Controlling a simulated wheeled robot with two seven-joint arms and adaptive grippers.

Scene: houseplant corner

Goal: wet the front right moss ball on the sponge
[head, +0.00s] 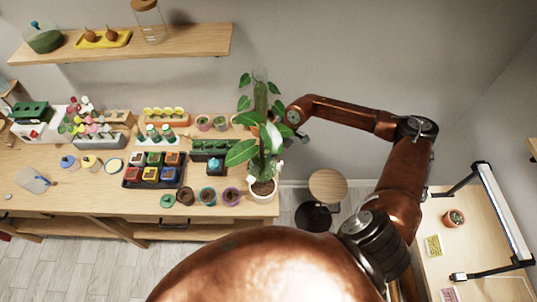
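My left gripper is out of view. I cannot make out a moss ball for certain. A small yellow block (433,246) on the right-hand table may be a sponge, but it is too small to tell.
The wooden table (95,203) holds a black tray (130,183) of colored pots, a dark green rack (208,146), several small cups and bottles. A stool (327,185) stands right of it. The right-hand table (478,235) carries a cactus pot (454,218) and a lamp (503,212).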

